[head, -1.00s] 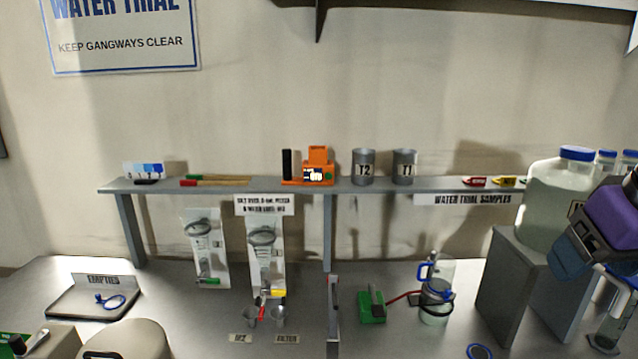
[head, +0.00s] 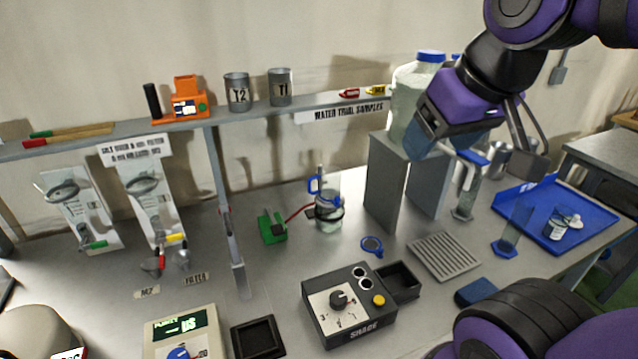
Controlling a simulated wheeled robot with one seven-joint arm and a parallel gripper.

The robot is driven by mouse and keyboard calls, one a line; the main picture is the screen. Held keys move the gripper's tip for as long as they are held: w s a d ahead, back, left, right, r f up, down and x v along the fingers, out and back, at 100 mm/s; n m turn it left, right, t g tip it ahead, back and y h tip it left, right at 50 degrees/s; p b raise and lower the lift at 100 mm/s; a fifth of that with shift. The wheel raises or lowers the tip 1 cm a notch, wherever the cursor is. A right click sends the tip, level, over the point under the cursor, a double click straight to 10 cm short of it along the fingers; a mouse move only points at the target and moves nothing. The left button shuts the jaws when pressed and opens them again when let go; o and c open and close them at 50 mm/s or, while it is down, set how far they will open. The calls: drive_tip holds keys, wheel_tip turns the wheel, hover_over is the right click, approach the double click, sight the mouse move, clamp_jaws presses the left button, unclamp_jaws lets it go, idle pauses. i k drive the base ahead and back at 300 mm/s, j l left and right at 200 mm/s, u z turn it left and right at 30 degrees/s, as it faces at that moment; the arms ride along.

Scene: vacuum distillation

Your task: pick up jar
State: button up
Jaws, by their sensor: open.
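A clear glass jar with a blue clip and a dark band (head: 328,213) stands upright on the grey bench, right of a green block. A small clear jar with a white lid and a label (head: 557,226) stands in the blue tray (head: 600,232) at the right. I cannot tell which one the task means. My gripper (head: 485,152) is open at the upper right, in front of the large jar's stand and above the bench. Nothing shows between its fingers. It is apart from both jars and partly covers a clear, blue-topped vessel (head: 466,195).
A large blue-capped jar (head: 407,95) stands on a grey stand (head: 388,185). A shade meter box (head: 345,305), a slatted grey rack (head: 445,256) and a blue-based glass piece (head: 505,248) stand in front. A shelf (head: 320,115) runs along the wall.

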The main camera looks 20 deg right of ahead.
sight(561, 217)
drive_tip(key=k+l+z, duration=0.1)
drive_tip(key=z, duration=0.25)
drive_tip(key=k+l+z, duration=0.1)
drive_tip(key=z, duration=0.25)
drive_tip(key=l+z, duration=0.25)
drive_tip(key=z, duration=0.15)
drive_tip(key=i+l+z, duration=0.1)
drive_tip(key=l+z, duration=0.15)
drive_tip(key=z, duration=0.15)
drive_tip(key=u, duration=1.65)
drive_tip(key=z, duration=1.65)
